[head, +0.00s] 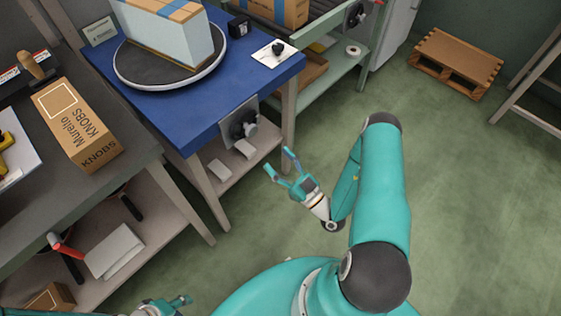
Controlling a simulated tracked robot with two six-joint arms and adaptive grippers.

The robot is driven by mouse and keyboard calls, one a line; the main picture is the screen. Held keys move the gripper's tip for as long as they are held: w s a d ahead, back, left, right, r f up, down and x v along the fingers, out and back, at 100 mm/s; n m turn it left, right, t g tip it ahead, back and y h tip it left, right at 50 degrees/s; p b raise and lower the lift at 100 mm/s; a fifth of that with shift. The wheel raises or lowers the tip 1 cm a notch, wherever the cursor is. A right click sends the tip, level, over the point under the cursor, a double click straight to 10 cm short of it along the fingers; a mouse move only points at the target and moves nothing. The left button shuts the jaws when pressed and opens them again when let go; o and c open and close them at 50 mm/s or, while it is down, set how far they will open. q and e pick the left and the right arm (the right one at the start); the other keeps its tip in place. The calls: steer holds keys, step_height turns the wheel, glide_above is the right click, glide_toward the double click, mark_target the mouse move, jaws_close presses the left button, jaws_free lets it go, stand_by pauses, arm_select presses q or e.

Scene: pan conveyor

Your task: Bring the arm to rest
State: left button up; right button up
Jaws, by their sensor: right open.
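My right gripper (279,167) is in the middle of the head view, at the end of my teal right arm. Its two fingers are spread apart with nothing between them. It hangs over the green floor, in front of the blue table's right front leg and apart from it. My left gripper (181,300) shows only in part at the bottom edge, left of centre. Its fingers are small and partly cut off, so I cannot tell whether it is open or shut.
A blue table (178,122) holds a round turntable (125,75) with a taped white box (165,40). A grey bench (20,208) at left carries a KNOBS carton (78,123). A wooden pallet (455,62) lies far right. The floor (470,200) at right is clear.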

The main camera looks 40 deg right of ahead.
steer(key=shift+s+f, duration=0.1)
steer(key=shift+s, duration=0.1)
stand_by(0.4)
